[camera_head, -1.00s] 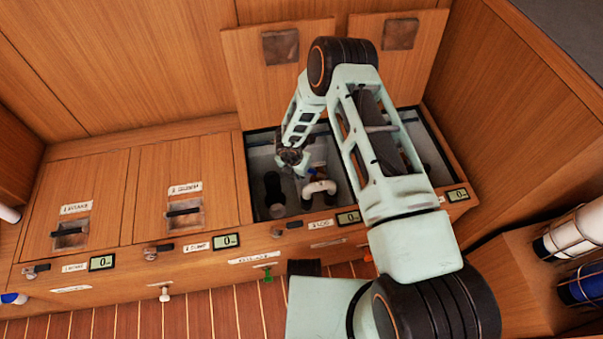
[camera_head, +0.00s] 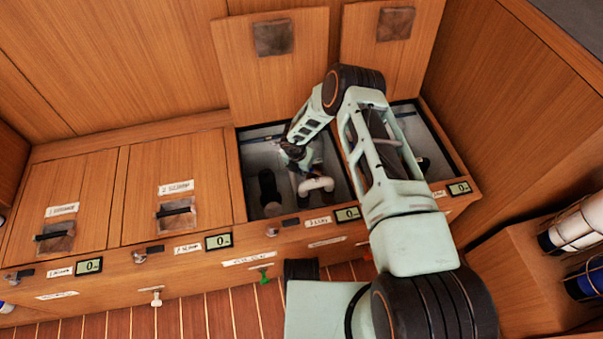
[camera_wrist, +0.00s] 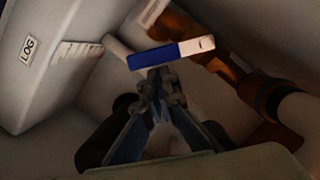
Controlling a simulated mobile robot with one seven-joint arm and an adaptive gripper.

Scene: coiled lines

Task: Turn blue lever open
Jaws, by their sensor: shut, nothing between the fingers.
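The blue lever (camera_wrist: 160,56) shows in the wrist view as a flat blue handle with a bare metal end, lying nearly crosswise, tilted slightly up to the right. My gripper (camera_wrist: 160,76) is shut and empty, its fingertips right at the lever's lower edge; I cannot tell whether they touch it. In the head view my gripper (camera_head: 298,158) reaches down into the open locker compartment (camera_head: 337,203), just behind a white pipe bend (camera_head: 316,185). I cannot make out the lever there.
Two raised lids (camera_head: 270,85) lean on the back wall. Closed lids (camera_head: 180,195) lie to the left. A dark cylinder (camera_head: 269,190) stands left of the pipe. In the wrist view, brown pipework (camera_wrist: 255,90) runs at right and a grey wall with a label (camera_wrist: 30,50) at left.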

